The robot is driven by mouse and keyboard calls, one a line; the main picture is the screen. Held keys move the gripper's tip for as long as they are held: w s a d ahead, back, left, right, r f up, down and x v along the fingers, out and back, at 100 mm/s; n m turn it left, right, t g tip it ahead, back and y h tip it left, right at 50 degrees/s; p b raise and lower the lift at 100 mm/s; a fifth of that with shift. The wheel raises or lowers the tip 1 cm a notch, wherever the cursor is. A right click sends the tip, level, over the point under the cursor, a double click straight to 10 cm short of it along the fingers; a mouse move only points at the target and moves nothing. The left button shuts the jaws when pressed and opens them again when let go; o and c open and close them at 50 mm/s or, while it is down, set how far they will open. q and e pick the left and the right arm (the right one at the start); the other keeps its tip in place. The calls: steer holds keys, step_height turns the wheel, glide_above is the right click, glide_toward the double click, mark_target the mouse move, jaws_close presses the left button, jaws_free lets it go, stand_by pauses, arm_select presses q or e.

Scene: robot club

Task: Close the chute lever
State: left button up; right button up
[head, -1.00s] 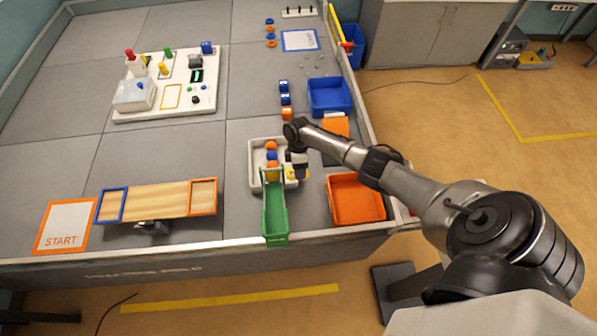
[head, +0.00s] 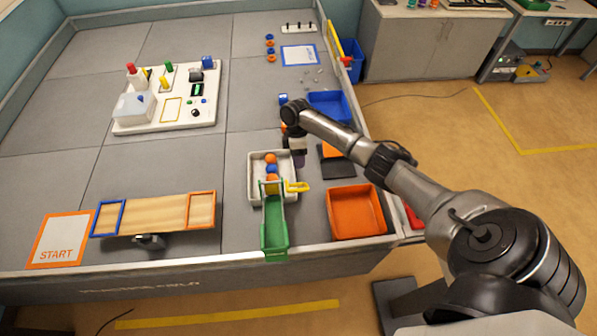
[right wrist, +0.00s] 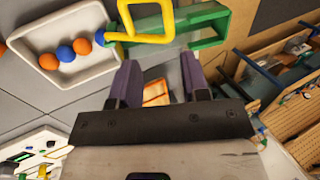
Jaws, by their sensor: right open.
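The green chute (head: 274,225) stands at the front edge of the table. Its yellow lever (head: 298,187) sticks out to the right at the chute's upper end. The lever's yellow loop (right wrist: 146,22) also shows at the top of the right wrist view, apart from the fingers. Orange and blue balls (head: 271,168) sit in a row in the white tray (head: 256,190) behind the chute. My right gripper (head: 299,160) is beyond the lever, beside the tray's right side. Its purple fingers (right wrist: 160,85) are apart with nothing between them. My left gripper is not in view.
An orange bin (head: 355,212) stands right of the chute, and a blue bin (head: 328,105) lies farther back. A wooden tilting board (head: 158,212) is at the left front. The table between board and white tray is clear.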

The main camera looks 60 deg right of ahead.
steer(key=shift+v, duration=1.7)
